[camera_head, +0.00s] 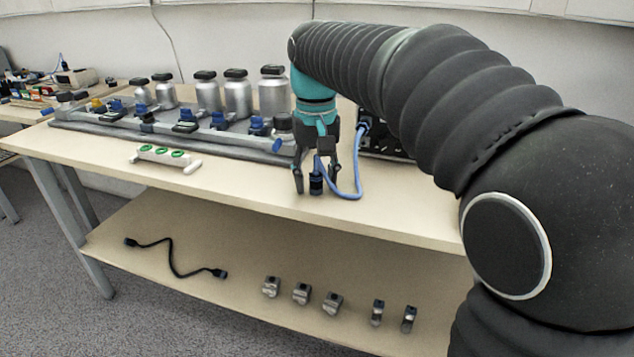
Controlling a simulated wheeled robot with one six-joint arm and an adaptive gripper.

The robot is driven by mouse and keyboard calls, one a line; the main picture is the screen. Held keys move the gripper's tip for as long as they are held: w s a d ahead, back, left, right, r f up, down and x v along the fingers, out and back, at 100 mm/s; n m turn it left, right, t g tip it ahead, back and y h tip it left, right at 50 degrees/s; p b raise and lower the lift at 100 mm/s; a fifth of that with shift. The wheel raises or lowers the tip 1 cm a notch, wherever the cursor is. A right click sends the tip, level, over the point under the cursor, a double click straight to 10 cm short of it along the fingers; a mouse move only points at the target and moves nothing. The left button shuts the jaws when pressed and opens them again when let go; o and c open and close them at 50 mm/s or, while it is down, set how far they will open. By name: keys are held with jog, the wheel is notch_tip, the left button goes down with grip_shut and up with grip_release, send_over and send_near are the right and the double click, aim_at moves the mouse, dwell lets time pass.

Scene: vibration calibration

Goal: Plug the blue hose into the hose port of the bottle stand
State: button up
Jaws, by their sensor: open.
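The blue hose (357,180) runs from the front of a dark box (385,140) down in a loop to the table. Its dark end connector (316,184) stands about upright at the table's front part. My gripper (316,188) points down with its fingers open on both sides of the connector; I cannot tell whether they touch it. The bottle stand (225,146) is a long grey base at the back of the table, left of my gripper, with several silver bottles and blue fittings. Its hose port is too small to tell apart.
A white holder with green rings (163,156) lies in front of the stand. The lower shelf (215,250) holds a black cable (172,258) and several small metal blocks (302,293). The table (245,190) is clear between the white holder and my gripper.

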aim_at(317, 173)
grip_shut()
jog(key=shift+r+p, duration=2.55)
jog(key=shift+r, duration=0.05)
jog(key=shift+f, duration=0.1)
